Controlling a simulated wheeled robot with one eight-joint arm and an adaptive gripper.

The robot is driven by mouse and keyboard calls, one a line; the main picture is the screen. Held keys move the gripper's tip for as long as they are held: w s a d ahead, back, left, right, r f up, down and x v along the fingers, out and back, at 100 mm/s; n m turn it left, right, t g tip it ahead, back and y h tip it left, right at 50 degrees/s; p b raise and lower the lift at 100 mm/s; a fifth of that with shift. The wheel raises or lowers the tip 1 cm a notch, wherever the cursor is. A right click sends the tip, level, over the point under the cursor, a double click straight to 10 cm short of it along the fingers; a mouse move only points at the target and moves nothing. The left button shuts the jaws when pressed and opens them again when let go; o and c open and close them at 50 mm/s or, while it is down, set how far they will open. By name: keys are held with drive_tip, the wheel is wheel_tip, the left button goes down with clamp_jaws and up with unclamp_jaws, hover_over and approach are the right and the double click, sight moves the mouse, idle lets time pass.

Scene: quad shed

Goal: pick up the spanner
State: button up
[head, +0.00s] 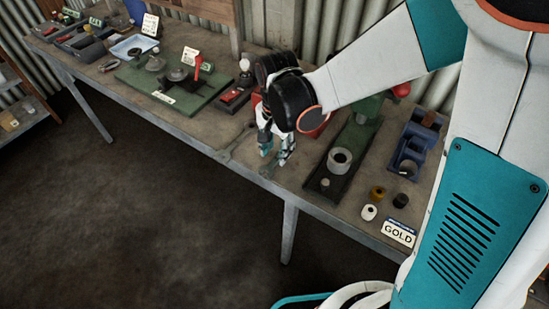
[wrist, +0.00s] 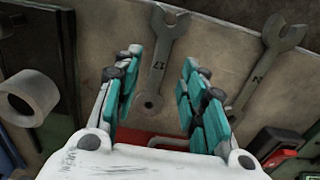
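Two grey open-ended spanners lie on the workbench. In the wrist view one spanner (wrist: 160,65) lies between my fingers, its open jaw pointing away and its ring end nearer my palm. A second spanner (wrist: 266,62) lies to the right, outside the fingers, and shows in the head view (head: 237,144) left of my gripper. My gripper (wrist: 168,88) is open, teal fingers spread on both sides of the first spanner's shank, with gaps. In the head view my gripper (head: 276,157) points down near the bench's front edge. I cannot tell whether the fingertips touch the bench.
A green base with a grey ring (head: 340,160) stands right of my gripper, also in the wrist view (wrist: 28,97). A blue holder (head: 411,150) and GOLD card (head: 398,233) are farther right. A red-and-black item (head: 235,93) and green board (head: 172,84) are left.

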sight(276, 159)
wheel_tip(276, 159, down, 3)
drive_tip(key=shift+r+b, duration=0.2)
drive_tip(key=shift+b, duration=0.4)
drive_tip(key=shift+r, duration=0.1)
clamp_jaws()
wheel_tip(276, 159, up, 20)
drive_tip(key=p, duration=1.4)
